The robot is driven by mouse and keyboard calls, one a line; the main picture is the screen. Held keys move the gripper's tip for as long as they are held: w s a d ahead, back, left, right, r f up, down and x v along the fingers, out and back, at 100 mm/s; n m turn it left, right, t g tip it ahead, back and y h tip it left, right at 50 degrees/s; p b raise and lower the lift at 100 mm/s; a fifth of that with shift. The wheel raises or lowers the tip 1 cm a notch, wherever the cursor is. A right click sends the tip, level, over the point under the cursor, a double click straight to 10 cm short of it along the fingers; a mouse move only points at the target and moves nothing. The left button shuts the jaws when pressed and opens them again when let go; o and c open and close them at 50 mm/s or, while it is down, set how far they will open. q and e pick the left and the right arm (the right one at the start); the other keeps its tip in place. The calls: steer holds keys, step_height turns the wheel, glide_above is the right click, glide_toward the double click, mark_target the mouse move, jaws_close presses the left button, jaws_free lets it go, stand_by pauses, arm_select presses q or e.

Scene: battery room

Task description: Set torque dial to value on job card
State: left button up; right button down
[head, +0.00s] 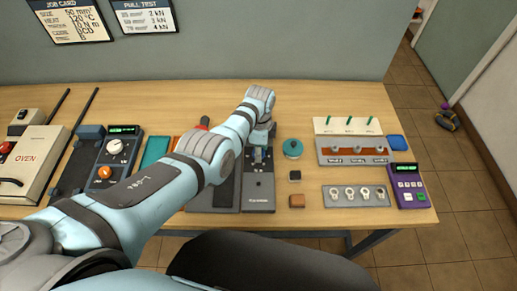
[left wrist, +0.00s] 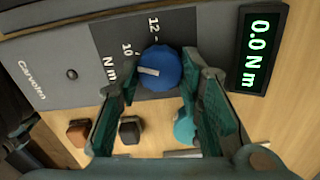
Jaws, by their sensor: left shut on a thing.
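The blue torque dial (left wrist: 160,67) sits on the dark torque tester (left wrist: 70,70). Its short white mark lies roughly crosswise in the left wrist view, near the printed 10 and 12; the exact value it points to is hard to tell. My left gripper (left wrist: 159,88) has a finger on each side of the dial and is shut on it. The tester's green display (left wrist: 259,50) reads 0.0 N m. In the head view the left arm reaches over the tester (head: 258,192) and partly hides it. The job card (head: 75,20) on the wall shows 10 N m. My right gripper is out of view.
A teal round object (head: 293,148), a black block (head: 295,175) and a brown block (head: 297,200) lie right of the tester. Beyond are a lug tray (head: 335,196) and a purple keypad device (head: 407,184). A heat tool (head: 116,150) and oven (head: 25,165) stand left.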

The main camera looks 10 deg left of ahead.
arm_select(q)
steer(key=shift+d+m, duration=0.15)
steer(key=shift+m, duration=0.45)
steer(key=shift+s, duration=0.1)
steer(key=o, duration=1.2)
steer(key=shift+c, duration=0.2)
step_height(320, 180, up, 12)
